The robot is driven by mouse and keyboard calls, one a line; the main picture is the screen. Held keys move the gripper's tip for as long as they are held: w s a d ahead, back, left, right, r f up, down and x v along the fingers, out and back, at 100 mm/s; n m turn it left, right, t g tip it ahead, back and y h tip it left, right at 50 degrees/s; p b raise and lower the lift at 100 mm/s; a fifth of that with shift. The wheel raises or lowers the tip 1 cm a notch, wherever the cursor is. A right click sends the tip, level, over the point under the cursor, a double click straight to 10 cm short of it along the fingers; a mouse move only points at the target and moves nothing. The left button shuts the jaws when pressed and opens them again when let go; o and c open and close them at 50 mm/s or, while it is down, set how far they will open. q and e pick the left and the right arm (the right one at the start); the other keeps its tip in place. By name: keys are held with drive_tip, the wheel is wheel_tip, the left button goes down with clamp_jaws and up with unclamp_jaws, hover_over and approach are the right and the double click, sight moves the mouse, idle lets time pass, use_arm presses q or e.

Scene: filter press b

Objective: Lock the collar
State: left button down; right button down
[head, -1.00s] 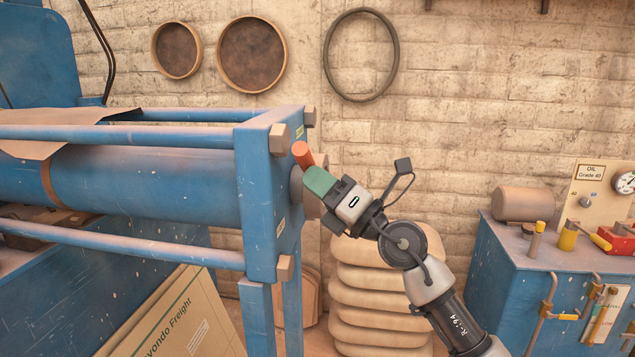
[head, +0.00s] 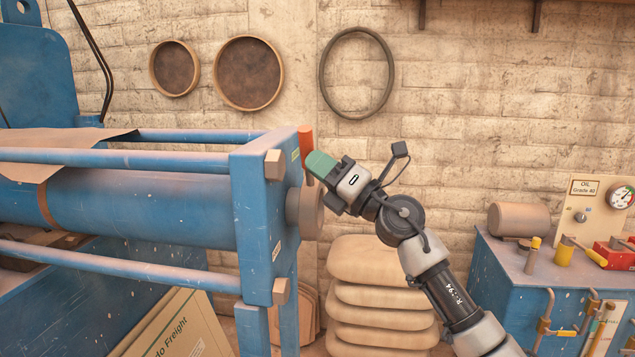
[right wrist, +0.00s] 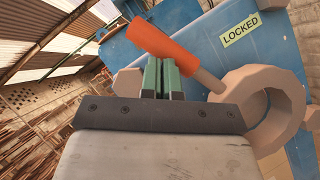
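The collar (head: 306,214) is a brown ring on the right face of the blue press end plate (head: 262,225). Its orange handle (head: 305,142) stands nearly upright above it, close to the plate. My right gripper (head: 316,166) has green fingers close together beside the handle, not around it. In the right wrist view the fingers (right wrist: 160,78) show only a narrow gap and overlap the handle's lower edge (right wrist: 168,48); I cannot tell if they touch it. The collar ring (right wrist: 262,110) is to their right. My left gripper is out of view.
A yellow "LOCKED" label (right wrist: 240,29) is on the plate near the handle. Blue press rods (head: 120,158) run left. Stacked sacks (head: 382,300) stand below my right arm. A blue oil unit (head: 510,285) is at the right.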

drive_tip(key=shift+w+d+r+m+t+h+p, duration=0.15)
drive_tip(key=shift+w+r+m+p, duration=0.25)
drive_tip(key=shift+w, duration=0.45)
drive_tip(key=shift+w+d+r+m+t+h+p, duration=0.15)
drive_tip(key=shift+w+r+m+h+p, duration=0.2)
drive_tip(key=shift+w, duration=0.5)
drive_tip(key=shift+w+d+r+m+h+p, duration=0.15)
drive_tip(key=shift+w+r+m+p, duration=0.3)
drive_tip(key=shift+w, duration=0.4)
